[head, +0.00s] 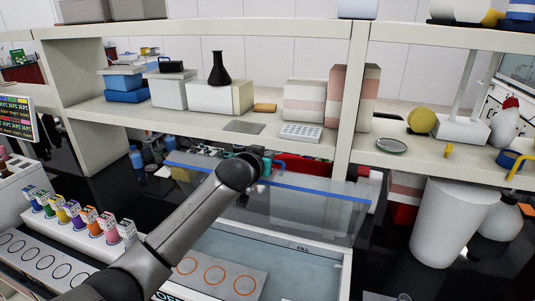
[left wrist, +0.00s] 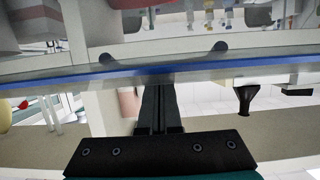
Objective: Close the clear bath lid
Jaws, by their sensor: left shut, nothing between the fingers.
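The clear bath lid (head: 310,208) stands raised and tilted over the bath, with a blue strip along its upper edge. The bath (head: 345,275) is a white-rimmed basin below it, marked FILL. My left gripper (head: 268,163) is at the lid's blue edge, near its middle, partly hidden by my own wrist. In the left wrist view, the shut, empty fingers (left wrist: 160,88) reach to the lid's blue edge (left wrist: 250,65), which crosses the picture. I cannot tell whether they touch it. My right gripper is not in view.
A shelf (head: 190,122) with boxes, a black flask (head: 219,68) and a well plate (head: 301,132) runs behind the lid. Several coloured bottles (head: 92,222) stand in a row left of my arm. A white bin (head: 452,225) stands to the right.

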